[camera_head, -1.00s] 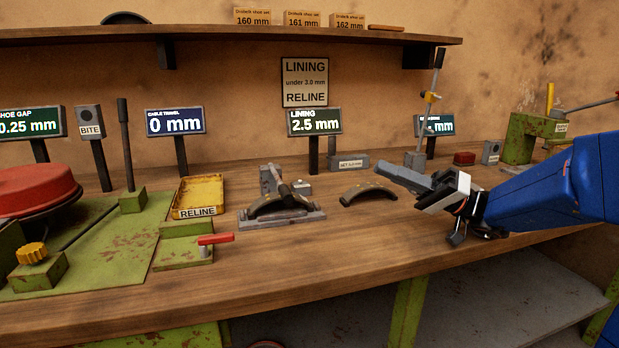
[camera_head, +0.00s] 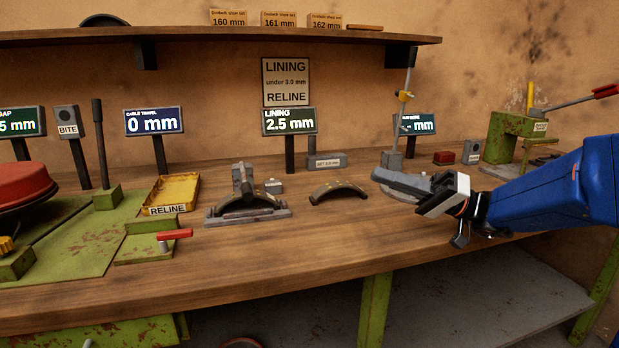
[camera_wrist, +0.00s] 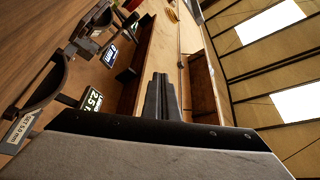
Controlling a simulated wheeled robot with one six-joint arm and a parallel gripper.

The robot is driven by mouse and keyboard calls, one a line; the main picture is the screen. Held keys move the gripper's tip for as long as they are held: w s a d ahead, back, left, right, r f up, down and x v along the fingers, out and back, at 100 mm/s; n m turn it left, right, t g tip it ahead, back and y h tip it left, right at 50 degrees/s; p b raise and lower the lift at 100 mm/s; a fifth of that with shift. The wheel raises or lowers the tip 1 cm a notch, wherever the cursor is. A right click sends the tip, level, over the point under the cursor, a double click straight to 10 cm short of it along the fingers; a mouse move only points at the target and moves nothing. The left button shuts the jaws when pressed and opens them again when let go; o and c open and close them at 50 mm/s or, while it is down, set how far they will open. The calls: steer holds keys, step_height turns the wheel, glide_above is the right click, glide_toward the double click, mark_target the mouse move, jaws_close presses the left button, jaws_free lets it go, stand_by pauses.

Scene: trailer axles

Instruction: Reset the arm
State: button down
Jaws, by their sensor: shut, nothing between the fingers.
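My gripper (camera_head: 385,176) is on the right in the head view, held over the bench at the end of my blue arm. Its grey fingers point left and are together, with nothing between them. In the wrist view the closed fingers (camera_wrist: 161,98) stand upright at the centre, with the bench and displays turned sideways on the left. A dark curved brake shoe (camera_head: 339,192) lies on the bench to the left of the gripper, apart from it. Another shoe (camera_head: 246,196) sits in a grey fixture (camera_head: 275,214) farther left.
A yellow RELINE tray (camera_head: 174,190), a red-handled lever (camera_head: 175,235) and a red drum (camera_head: 22,187) stand on the left. A gauge stand (camera_head: 391,160) rises behind the gripper. A green press (camera_head: 510,137) is at the right. The bench front (camera_head: 270,262) is clear.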

steer(key=s+a+f+m+g+h, duration=0.1)
steer(key=s+a+f+m+h, duration=0.1)
steer(key=s+f+h, duration=0.45)
steer(key=s+a+f+m+g+h, duration=0.15)
steer(key=s+f+h, duration=0.25)
steer(key=s+f, duration=0.55)
steer(key=s+d+f+m+t+h, duration=0.1)
steer(key=s+d+f+t+h, duration=0.1)
steer(key=d+f+h, duration=0.3)
steer(key=s+d+f+m+t+h, duration=0.2)
steer(key=d+h, duration=0.4)
steer(key=d, duration=0.5)
step_height(320, 180, down, 3)
steer(key=shift+s+d+r+t, duration=0.15)
steer(key=shift+s+d+t, duration=0.15)
steer(key=shift+s+t, duration=0.55)
steer(key=shift+s, duration=0.1)
